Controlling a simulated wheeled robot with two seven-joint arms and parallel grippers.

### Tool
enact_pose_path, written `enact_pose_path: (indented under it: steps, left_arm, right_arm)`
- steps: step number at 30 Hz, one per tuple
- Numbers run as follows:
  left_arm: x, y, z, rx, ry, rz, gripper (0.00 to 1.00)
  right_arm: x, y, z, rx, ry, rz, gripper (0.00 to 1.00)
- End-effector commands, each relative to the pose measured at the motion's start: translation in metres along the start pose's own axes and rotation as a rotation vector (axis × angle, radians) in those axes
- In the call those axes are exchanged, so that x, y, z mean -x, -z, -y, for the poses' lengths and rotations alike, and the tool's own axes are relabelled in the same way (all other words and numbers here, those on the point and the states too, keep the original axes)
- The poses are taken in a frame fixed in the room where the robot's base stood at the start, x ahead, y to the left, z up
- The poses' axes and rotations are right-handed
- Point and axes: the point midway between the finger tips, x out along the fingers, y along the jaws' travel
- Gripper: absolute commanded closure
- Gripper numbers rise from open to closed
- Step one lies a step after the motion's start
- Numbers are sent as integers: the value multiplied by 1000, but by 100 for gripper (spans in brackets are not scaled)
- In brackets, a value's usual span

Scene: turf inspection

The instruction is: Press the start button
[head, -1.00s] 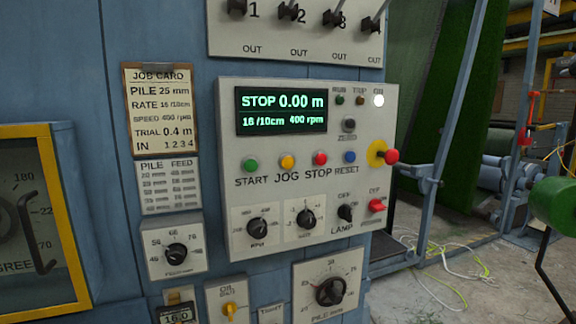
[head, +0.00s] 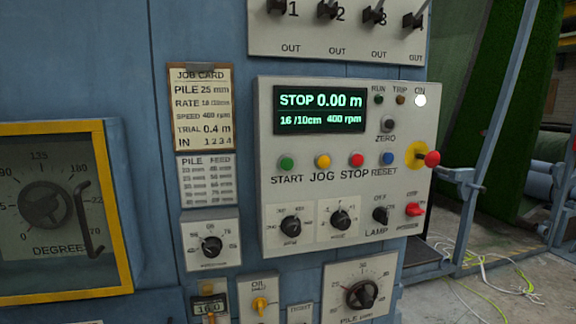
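The green START button (head: 287,162) is at the left of a button row on the pale control panel (head: 420,120). The yellow JOG button (head: 323,160), red STOP button (head: 357,160) and blue RESET button (head: 388,158) sit to its right. Above them the display (head: 320,110) reads STOP 0.00 m, 16 /10cm, 400 rpm. The ON lamp (head: 420,100) is lit white; the RUN lamp (head: 378,99) looks dark. Neither of my grippers is in view, and nothing covers the START button.
A red mushroom knob on a yellow disc (head: 432,159) sticks out at the panel's right. Lever switches (head: 345,14) stand above. A job card (head: 201,107) hangs left. A yellow-framed dial box (head: 118,200) is at far left. Loose cables (head: 480,270) lie on the floor at right.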

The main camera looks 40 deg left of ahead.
Motion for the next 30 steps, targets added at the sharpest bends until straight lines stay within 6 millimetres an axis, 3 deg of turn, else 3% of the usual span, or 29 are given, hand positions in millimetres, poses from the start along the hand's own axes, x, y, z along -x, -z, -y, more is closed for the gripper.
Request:
enact_pose_path:
  steps: [1, 3, 30]
  left_arm:
    - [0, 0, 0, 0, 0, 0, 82]
    - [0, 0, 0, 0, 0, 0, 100]
    - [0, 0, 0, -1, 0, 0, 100]
  right_arm:
    - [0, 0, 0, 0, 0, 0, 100]
    - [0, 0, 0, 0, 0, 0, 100]
    - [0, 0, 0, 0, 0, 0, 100]
